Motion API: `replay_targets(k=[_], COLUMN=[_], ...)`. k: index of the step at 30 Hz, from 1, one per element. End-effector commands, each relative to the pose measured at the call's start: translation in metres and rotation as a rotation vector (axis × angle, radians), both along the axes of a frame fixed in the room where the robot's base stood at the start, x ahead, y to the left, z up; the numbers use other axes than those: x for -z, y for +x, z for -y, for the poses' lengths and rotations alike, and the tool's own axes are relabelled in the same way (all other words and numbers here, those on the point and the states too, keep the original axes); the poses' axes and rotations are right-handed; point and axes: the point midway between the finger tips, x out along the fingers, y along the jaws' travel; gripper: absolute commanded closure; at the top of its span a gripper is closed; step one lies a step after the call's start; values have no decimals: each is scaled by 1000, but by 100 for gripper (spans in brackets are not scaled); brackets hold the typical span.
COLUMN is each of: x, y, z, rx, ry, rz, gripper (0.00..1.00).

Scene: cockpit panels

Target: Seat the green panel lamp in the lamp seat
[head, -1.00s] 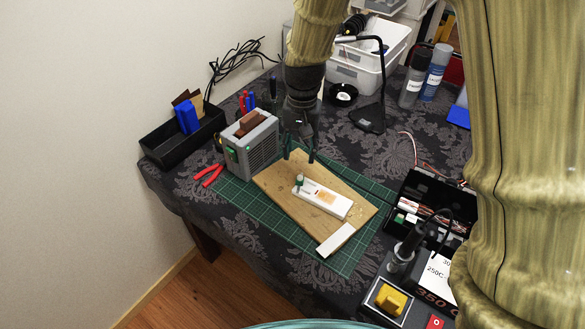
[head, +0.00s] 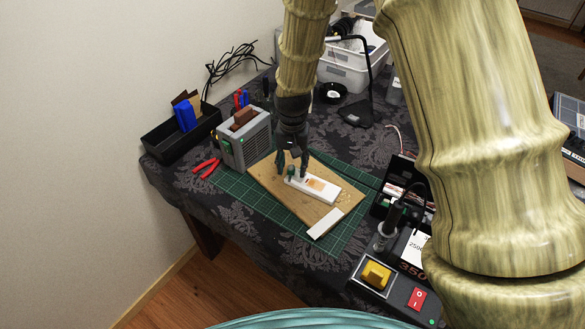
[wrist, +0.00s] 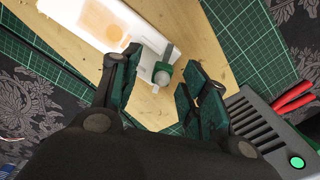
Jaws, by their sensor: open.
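The small green panel lamp (head: 291,171), with a pale dome in the wrist view (wrist: 164,76), stands at the left end of a white block (head: 318,187). The block lies on a wooden board (head: 262,178). My gripper (head: 292,164) is open and low over that end of the block. In the wrist view its dark green fingers (wrist: 160,75) are on either side of the lamp, with a visible gap at least on the right. I cannot make out which part is the lamp seat. The lamp's base is partly hidden.
A grey vented box (head: 246,142) with a green light stands left of the board, near red-handled pliers (head: 207,168). A white strip (head: 325,223) lies at the board's front edge. A soldering-type stand (head: 386,232) and a yellow-knobbed unit (head: 376,275) are at front right.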

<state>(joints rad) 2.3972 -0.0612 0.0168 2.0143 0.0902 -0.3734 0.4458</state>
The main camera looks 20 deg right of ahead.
Motion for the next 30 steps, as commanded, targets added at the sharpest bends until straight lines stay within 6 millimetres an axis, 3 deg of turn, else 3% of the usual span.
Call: replay_targets(k=[7, 14, 25, 30], x=[7, 7, 6, -4], y=[7, 8, 8, 9], z=[0, 2, 1, 0], rx=[0, 2, 1, 0], ry=[0, 0, 0, -1], rz=[-9, -10, -9, -7], gripper=[55, 97, 100, 100])
